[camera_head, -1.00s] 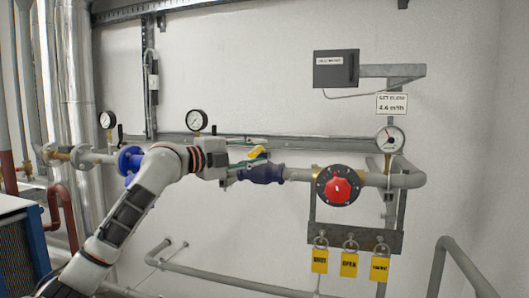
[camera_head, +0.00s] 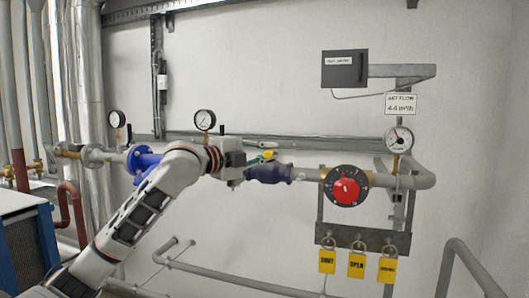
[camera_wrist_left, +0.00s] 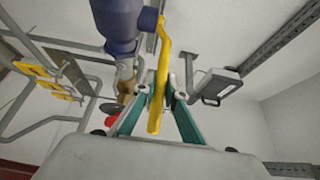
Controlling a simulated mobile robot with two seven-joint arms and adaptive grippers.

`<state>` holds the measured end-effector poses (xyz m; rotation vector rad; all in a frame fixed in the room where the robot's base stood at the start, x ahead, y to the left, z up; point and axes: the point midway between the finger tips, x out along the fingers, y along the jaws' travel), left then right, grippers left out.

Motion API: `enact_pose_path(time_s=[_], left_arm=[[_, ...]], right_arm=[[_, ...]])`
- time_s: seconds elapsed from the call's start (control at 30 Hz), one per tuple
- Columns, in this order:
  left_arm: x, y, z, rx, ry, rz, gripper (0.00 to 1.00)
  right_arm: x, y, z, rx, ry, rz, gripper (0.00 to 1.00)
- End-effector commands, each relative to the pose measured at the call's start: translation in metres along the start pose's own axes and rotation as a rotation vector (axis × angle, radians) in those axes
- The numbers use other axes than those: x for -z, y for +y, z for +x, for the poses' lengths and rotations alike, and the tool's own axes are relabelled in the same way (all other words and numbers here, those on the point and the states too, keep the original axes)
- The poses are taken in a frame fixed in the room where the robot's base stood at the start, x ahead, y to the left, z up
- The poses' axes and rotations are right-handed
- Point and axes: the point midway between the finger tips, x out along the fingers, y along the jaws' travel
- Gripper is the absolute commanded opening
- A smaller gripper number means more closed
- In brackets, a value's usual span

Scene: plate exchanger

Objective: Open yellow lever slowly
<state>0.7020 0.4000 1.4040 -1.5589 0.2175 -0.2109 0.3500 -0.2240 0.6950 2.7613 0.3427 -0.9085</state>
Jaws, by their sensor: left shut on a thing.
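The yellow lever (camera_head: 269,154) sits on top of the dark blue valve (camera_head: 268,173) on the horizontal pipe. In the left wrist view, the lever (camera_wrist_left: 163,55) runs from the blue valve body (camera_wrist_left: 117,22) down between the teal fingers. My left gripper (camera_wrist_left: 160,92) is shut on the lever. In the head view, my left gripper (camera_head: 266,149) reaches in from the left, and its wrist hides the pipe left of the valve. My right gripper is not in view.
A red knob (camera_head: 346,187) on a black dial sits right of the valve. Yellow tags (camera_head: 357,264) hang below it. A round gauge (camera_head: 398,140) and a grey box (camera_head: 344,68) are at the right. A blue flange (camera_head: 143,162) is left of my wrist.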

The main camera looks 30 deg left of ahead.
Motion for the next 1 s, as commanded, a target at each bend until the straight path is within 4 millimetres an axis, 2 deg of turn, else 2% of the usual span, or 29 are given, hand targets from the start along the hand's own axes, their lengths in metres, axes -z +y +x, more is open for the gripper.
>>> enact_pose_path(time_s=[0.43,0.47,0.5,0.87,1.0], left_arm=[[0.003,0.000,0.002,0.005,-0.022,-0.002,0.00],[0.003,0.000,0.002,0.005,-0.022,-0.002,0.19],[0.003,0.000,0.002,0.005,-0.022,-0.002,0.28],[0.002,0.000,0.000,0.005,-0.022,-0.001,0.28],[0.001,0.000,-0.009,0.005,-0.025,0.001,0.28]], right_arm=[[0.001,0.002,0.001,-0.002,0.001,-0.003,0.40],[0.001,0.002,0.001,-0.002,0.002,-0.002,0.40],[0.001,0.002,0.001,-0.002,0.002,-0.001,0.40],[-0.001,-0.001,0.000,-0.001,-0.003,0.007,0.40],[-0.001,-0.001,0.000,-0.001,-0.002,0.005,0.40]])
